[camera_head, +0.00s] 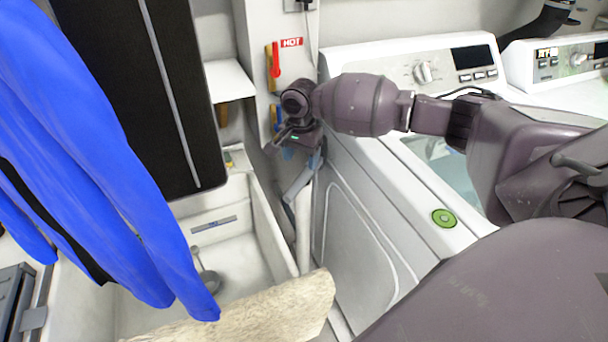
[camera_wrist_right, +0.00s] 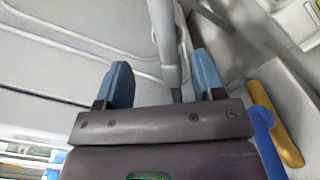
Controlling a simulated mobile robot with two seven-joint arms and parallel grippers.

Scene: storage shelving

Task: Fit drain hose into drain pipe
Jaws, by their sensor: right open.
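My right gripper (camera_head: 305,160) is in the gap between the washer and the sink. In the right wrist view its two blue fingers (camera_wrist_right: 163,75) are apart. A light grey tube (camera_wrist_right: 167,45) shows between and beyond them; I cannot tell whether it is the hose or the pipe, or whether a finger touches it. In the head view a grey drain hose (camera_head: 297,186) slants down just below the gripper, its upper part hidden by the gripper. A white upright pipe (camera_head: 303,230), likely the drain pipe, stands below it. Where hose and pipe meet is unclear. My left gripper is out of view.
The white washer (camera_head: 365,225) is close on the right, the sink (camera_head: 262,225) on the left. A red valve handle (camera_head: 275,62) is on the wall above. Blue cloth (camera_head: 90,160) and a dark board (camera_head: 130,90) hang at left. A pale slab (camera_head: 245,315) is in front.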

